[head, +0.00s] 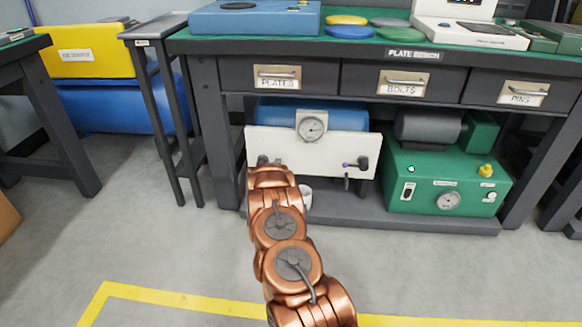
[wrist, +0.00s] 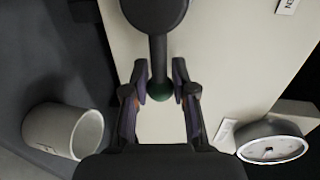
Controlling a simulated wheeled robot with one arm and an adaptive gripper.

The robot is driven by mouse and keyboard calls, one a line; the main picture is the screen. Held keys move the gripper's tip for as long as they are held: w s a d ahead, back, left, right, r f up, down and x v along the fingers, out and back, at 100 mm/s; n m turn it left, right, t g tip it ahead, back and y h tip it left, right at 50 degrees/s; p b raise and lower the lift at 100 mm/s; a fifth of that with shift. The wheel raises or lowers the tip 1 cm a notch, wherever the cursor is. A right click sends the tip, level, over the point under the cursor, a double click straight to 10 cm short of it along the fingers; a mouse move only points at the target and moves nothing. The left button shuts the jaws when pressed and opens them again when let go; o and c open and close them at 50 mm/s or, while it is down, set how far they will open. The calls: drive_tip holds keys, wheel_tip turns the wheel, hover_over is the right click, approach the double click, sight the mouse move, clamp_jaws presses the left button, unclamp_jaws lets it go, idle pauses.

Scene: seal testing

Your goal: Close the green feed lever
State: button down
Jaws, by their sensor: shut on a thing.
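The green feed lever (wrist: 160,88) shows in the wrist view as a dark handle with a green end, running down from a round dark hub on the white panel (wrist: 235,60). My gripper (wrist: 160,82) has its fingers on either side of the lever's green end and is shut on it. In the head view my copper arm reaches the left part of the white panel (head: 335,148) under the bench and hides the gripper and most of the lever. How far the lever is turned is hard to tell.
A gauge (head: 312,127) sits on the panel's top edge. A purple-knobbed lever (head: 358,164) is on its right side. A white cup (wrist: 65,130) stands close by. A green pump unit (head: 440,180) stands to the right. The floor in front is clear.

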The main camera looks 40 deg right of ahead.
drive_tip(key=shift+f, duration=0.15)
idle(0.3)
drive_tip(key=c, duration=1.2)
unclamp_jaws()
drive_tip(key=shift+a, duration=0.1)
drive_tip(key=shift+s+a+r, duration=0.2)
drive_tip(key=shift+s+a, duration=0.05)
drive_tip(key=shift+s, duration=0.05)
drive_tip(key=shift+v, duration=5.6)
